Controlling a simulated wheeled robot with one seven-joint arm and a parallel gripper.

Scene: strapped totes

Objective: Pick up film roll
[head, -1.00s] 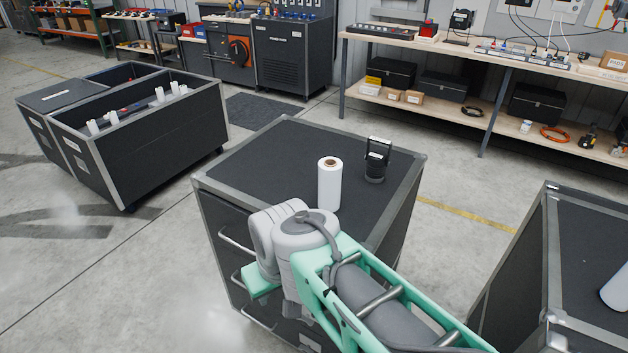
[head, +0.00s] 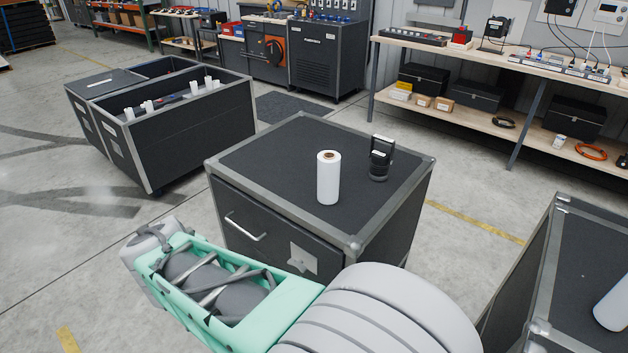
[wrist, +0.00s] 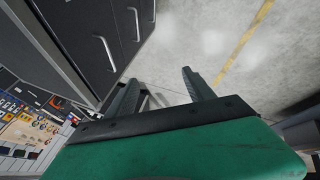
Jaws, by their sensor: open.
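The white film roll (head: 328,177) stands upright on the dark top of the drawer cabinet (head: 265,150), with its brown core showing at the upper end. A black lamp-like device (head: 380,158) stands just right of and behind it. My gripper (wrist: 158,88) shows in the wrist view with its two fingers apart and nothing between them. It points past the cabinet's drawer front toward the floor. In the head view my arm crosses the lower part, in front of the cabinet, and the gripper itself cannot be made out there. The film roll is not in the wrist view.
A second dark case (head: 585,235) with a white roll (head: 611,305) on it stands at the right. An open divided tote (head: 190,130) stands at the left. A long workbench (head: 480,62) runs along the back wall. Concrete floor lies clear between them.

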